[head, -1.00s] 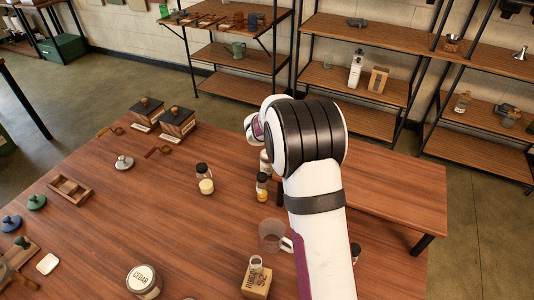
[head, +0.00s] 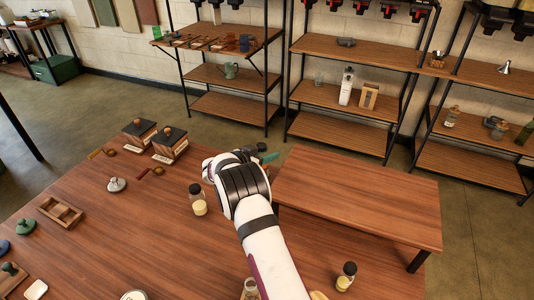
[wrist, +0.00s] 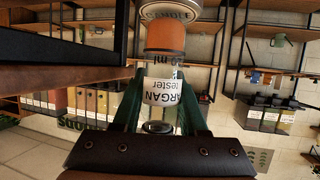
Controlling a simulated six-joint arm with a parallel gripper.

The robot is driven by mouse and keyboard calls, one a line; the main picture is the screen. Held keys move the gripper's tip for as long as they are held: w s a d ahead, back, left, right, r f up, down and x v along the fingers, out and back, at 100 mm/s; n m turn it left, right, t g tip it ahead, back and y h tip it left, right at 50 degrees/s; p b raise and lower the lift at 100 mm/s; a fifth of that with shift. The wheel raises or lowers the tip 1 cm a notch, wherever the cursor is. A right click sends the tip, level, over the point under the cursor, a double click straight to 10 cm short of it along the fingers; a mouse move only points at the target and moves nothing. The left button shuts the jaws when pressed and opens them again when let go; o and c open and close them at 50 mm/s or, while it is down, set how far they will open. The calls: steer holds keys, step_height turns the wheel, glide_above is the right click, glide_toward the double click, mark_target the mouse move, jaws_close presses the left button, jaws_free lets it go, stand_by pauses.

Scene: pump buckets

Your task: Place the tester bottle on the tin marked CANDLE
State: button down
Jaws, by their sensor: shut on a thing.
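In the wrist view, my gripper (wrist: 160,110) is shut on the clear tester bottle (wrist: 163,88). Its label reads ARGAN tester and looks upside down in this picture. An orange-brown band (wrist: 166,36) fills the bottle's end away from my gripper. The tin marked CANDLE (wrist: 172,12) is silver and lies just beyond that end, cut off by the top edge. I cannot tell whether bottle and tin touch. In the head view, only the green fingers of my gripper (head: 266,152) show past my arm, and the bottle and CANDLE tin are hidden.
In the head view, a black-capped bottle (head: 197,200) stands left of my arm and another (head: 346,276) stands to its right. Stamps and a wooden tray (head: 60,212) lie at the left. Shelving (head: 350,100) stands behind.

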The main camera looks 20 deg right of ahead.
steer(key=shift+c, duration=2.2)
jaws_free()
